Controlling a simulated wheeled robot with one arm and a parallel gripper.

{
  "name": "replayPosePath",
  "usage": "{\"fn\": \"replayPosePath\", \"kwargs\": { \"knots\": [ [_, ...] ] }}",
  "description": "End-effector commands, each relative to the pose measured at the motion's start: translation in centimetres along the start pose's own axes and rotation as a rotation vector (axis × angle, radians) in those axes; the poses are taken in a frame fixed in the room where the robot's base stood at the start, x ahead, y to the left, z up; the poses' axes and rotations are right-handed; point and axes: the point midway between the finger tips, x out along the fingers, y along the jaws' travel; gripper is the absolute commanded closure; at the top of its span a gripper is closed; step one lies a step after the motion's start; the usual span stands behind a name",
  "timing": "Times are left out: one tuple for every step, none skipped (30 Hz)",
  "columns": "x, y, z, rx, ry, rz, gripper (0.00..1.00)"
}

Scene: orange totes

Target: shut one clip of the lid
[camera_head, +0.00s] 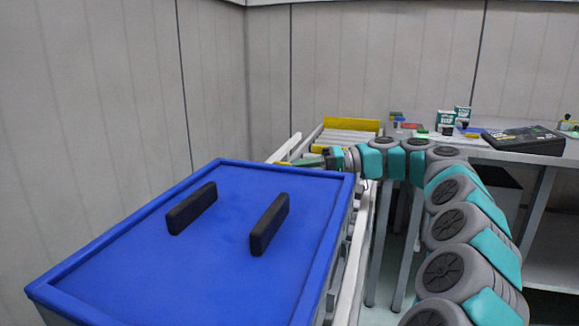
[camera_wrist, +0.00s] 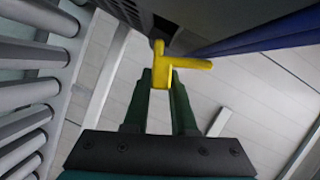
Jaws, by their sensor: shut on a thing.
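A blue lid (camera_head: 150,240) with two dark handles lies on a grey tote, whose dark wall also shows in the wrist view (camera_wrist: 215,22). A yellow clip (camera_wrist: 200,64) stands out beside the tote wall, near the blue lid edge (camera_wrist: 265,38). My gripper (camera_wrist: 162,78) is shut on the clip, with its dark green fingertips on either side of the clip's lower part.
A roller conveyor (camera_head: 347,137) with a yellow end plate runs behind the tote; rollers (camera_wrist: 28,95) fill the left of the wrist view. A grey table (camera_head: 480,150) with small boxes and a dark case (camera_head: 525,140) stands at the right. Walls close off the left and back.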

Motion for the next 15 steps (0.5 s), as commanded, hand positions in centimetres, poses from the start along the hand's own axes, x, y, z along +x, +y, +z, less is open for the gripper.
{"fn": "replayPosePath", "kwargs": {
  "knots": [
    [0.07,0.18,0.2,0.031,-0.002,-0.012,1.0],
    [0.11,0.22,0.28,0.048,-0.002,-0.02,1.0],
    [0.14,0.26,0.37,0.07,-0.002,-0.028,1.0],
    [0.17,0.29,0.43,0.084,-0.002,-0.035,1.0],
    [0.19,0.31,0.49,0.098,-0.002,-0.04,1.0],
    [0.21,0.34,0.55,0.115,-0.001,-0.047,1.0],
    [0.23,0.36,0.61,0.126,-0.001,-0.052,1.0],
    [0.24,0.37,0.65,0.136,-0.001,-0.056,1.0],
    [0.27,0.4,0.71,0.149,-0.001,-0.061,1.0],
    [0.29,0.41,0.75,0.157,-0.001,-0.064,1.0],
    [0.31,0.42,0.79,0.164,-0.001,-0.067,1.0],
    [0.34,0.45,0.83,0.173,-0.002,-0.071,1.0],
    [0.36,0.45,0.87,0.178,-0.002,-0.073,1.0],
    [0.37,0.46,0.89,0.182,-0.002,-0.075,1.0],
    [0.39,0.48,0.92,0.188,-0.002,-0.077,1.0]
  ]
}}
